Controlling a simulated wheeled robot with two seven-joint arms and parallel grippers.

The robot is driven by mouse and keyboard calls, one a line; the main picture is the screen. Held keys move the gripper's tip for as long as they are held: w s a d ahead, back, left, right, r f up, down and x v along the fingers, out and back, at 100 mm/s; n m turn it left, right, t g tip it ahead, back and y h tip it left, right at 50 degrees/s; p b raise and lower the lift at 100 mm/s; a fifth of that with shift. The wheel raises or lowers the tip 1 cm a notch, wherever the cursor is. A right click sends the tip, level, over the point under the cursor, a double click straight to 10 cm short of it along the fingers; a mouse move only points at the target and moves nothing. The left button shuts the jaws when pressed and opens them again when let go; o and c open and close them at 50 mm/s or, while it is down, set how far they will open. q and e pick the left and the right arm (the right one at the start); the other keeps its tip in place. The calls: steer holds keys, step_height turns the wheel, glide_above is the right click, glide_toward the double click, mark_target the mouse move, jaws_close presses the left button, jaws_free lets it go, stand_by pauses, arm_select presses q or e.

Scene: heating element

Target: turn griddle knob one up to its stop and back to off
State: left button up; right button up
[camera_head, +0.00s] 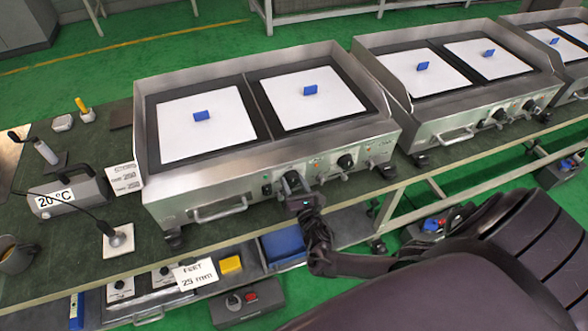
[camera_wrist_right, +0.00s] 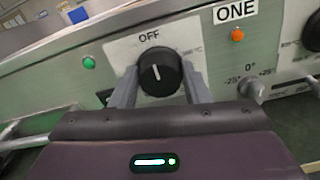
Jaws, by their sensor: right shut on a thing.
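The griddle knob one is a round black knob (camera_wrist_right: 160,73) with a white pointer line. In the right wrist view it sits below the word OFF, and its line points up, close to OFF. The ONE label (camera_wrist_right: 236,11) is to its upper right. My right gripper (camera_wrist_right: 158,88) has its two grey fingers on either side of the knob, shut on it. In the head view my right gripper (camera_head: 296,190) is at the front panel of the nearer griddle (camera_head: 205,178), hiding most of the knob. My left gripper is not in view.
A green lamp (camera_wrist_right: 89,62) and an orange lamp (camera_wrist_right: 237,34) flank the knob. A second black knob (camera_head: 345,161) is to its right. A metal handle (camera_head: 220,211) juts out at the left. Another griddle (camera_head: 440,105) stands further right.

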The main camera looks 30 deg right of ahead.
stand_by(0.3)
steer(key=o, duration=1)
steer(key=v, duration=0.7)
steer(key=shift+s, duration=0.35)
steer(key=shift+f, duration=0.1)
